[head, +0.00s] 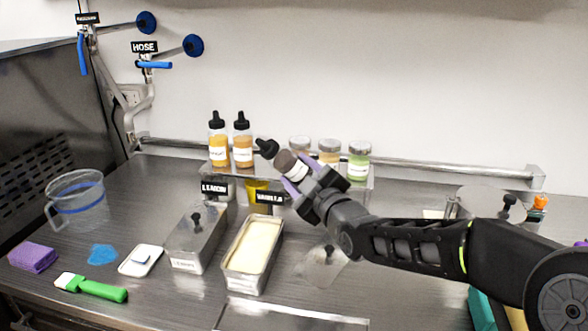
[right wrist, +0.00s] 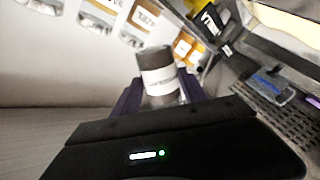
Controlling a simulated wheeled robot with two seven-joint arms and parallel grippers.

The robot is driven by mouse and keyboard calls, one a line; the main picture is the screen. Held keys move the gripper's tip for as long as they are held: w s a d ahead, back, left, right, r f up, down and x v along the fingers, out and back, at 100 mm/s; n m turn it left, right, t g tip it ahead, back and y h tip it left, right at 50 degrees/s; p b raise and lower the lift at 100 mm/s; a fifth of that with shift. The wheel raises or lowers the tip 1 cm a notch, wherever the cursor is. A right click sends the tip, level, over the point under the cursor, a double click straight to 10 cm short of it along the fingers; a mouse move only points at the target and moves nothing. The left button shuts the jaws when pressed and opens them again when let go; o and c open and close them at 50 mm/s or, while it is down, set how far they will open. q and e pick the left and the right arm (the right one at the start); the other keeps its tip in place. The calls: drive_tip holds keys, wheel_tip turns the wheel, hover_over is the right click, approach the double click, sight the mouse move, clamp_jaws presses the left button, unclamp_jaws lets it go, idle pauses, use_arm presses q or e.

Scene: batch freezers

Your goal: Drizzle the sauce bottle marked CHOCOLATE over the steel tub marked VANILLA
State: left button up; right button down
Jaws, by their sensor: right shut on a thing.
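My right gripper (head: 295,173) is shut on a dark brown sauce bottle (head: 286,162) with a black nozzle cap. The bottle is raised by the shelf front and tilted, cap to the upper left; its label cannot be read. In the right wrist view the bottle (right wrist: 156,72) sits between the fingers. An open steel tub (head: 251,256) of pale cream stands on the counter below, near a sign (head: 268,197) that seems to read VANILLA. The bottle is above and beyond the tub's far right end. My left gripper is not in view.
Two sauce bottles (head: 242,140) and several topping jars (head: 359,160) stand on the shelf. A lidded steel tub (head: 196,240) is left of the open one. A measuring jug (head: 77,203), purple sponge (head: 33,257), white dish (head: 140,261) and green-handled scraper (head: 92,288) lie left.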

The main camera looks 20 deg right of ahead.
drive_tip(key=d+n, duration=0.1)
drive_tip(key=n, duration=0.1)
drive_tip(key=d+f+n+p, duration=0.1)
drive_tip(key=n, duration=0.1)
drive_tip(key=shift+w+d+f, duration=0.1)
drive_tip(key=shift+d+f, duration=0.05)
drive_tip(key=shift+d, duration=0.15)
drive_tip(key=shift+a+r+n, duration=0.15)
drive_tip(key=shift+a+n, duration=0.15)
drive_tip(key=shift+n, duration=1.9)
drive_tip(key=shift+a+r+n, duration=0.1)
drive_tip(key=shift+a+n, duration=0.2)
drive_tip(key=shift+n, duration=1.9)
drive_tip(key=shift+a+r+n, duration=0.15)
drive_tip(key=shift+a+n, duration=0.15)
drive_tip(key=shift+n, duration=1.9)
drive_tip(key=shift+b, duration=0.4)
drive_tip(key=shift+s+a, duration=0.1)
drive_tip(key=shift+s, duration=0.2)
